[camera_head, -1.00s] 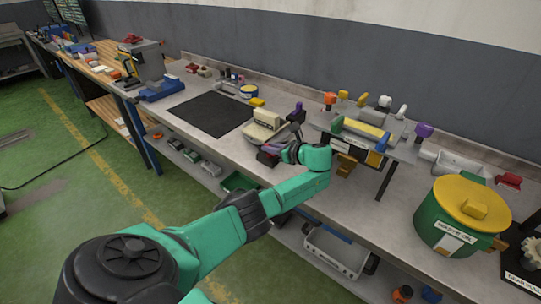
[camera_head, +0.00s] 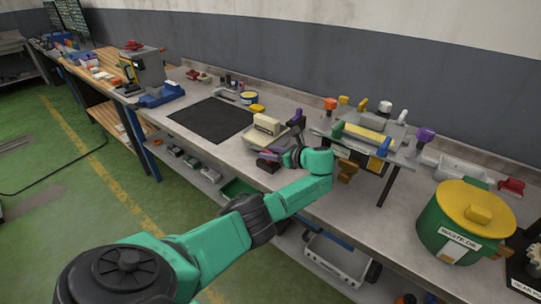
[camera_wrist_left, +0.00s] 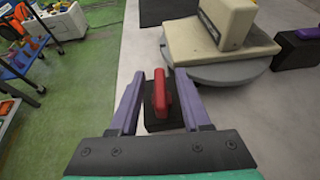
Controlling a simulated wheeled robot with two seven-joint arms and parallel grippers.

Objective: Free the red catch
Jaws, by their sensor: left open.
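The red catch (camera_wrist_left: 161,92) stands upright on a small black block (camera_wrist_left: 160,118) in the left wrist view, at the bench's front edge. My left gripper (camera_wrist_left: 160,76) is open, with one purple finger on each side of the catch. Gaps show between the fingers and the catch. A grey round turntable (camera_wrist_left: 205,73) with a beige block (camera_wrist_left: 243,40) on it sits just beyond. In the head view my left gripper (camera_head: 272,157) is at the front of this turntable, and it largely hides the catch. My right gripper is not in view.
A purple lever on a dark block (camera_head: 297,118) stands right of the turntable. Further right are a raised fixture with coloured knobs (camera_head: 365,140) and a green waste oil drum (camera_head: 440,235). A black mat (camera_head: 210,118) lies clear to the left.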

